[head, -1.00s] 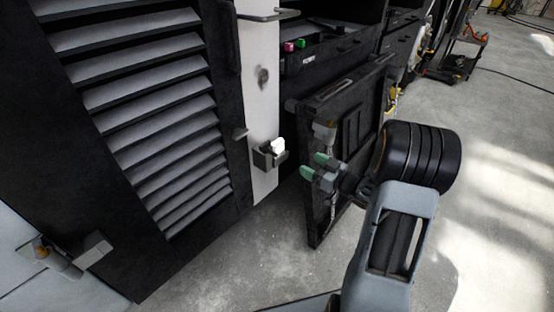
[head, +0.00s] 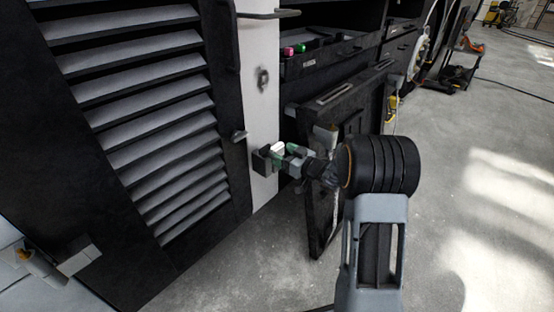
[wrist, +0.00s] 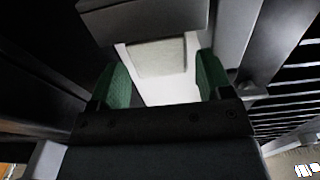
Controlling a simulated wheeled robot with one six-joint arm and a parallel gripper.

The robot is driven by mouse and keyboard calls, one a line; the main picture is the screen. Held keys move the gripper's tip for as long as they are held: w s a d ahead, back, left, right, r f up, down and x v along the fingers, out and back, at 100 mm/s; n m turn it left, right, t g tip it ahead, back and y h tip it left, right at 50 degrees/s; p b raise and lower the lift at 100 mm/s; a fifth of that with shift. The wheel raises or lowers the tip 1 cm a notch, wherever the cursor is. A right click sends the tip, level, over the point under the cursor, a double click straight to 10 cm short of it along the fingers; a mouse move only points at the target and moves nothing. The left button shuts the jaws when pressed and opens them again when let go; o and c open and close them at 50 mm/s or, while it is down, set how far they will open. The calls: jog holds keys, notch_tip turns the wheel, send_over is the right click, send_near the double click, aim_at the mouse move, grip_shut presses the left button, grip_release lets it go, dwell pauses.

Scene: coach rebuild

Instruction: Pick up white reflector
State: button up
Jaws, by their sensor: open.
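The white reflector (head: 277,151) sits in a small dark holder (head: 261,160) on the white post beside the louvred panel. My gripper (head: 288,157) is at the holder from the right, its green-padded fingers open and close to the reflector. In the wrist view the pale reflector (wrist: 158,57) lies between the two green pads of my gripper (wrist: 163,80), with a gap on each side. The holder (wrist: 145,20) shows as a dark block just beyond it. The lower part of the reflector is hidden in the head view.
The louvred panel (head: 150,120) is left of the white post (head: 262,110). An open dark door (head: 325,205) stands below and behind my arm. A shelf with pink and green knobs (head: 318,60) is above. The concrete floor (head: 450,200) is clear at right.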

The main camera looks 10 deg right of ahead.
jog(key=shift+w+a, duration=0.3)
jog(key=shift+w, duration=0.1)
jog(key=shift+c, duration=0.3)
jog(key=c, duration=0.6)
jog(key=shift+c, duration=0.2)
jog(key=shift+r, duration=0.1)
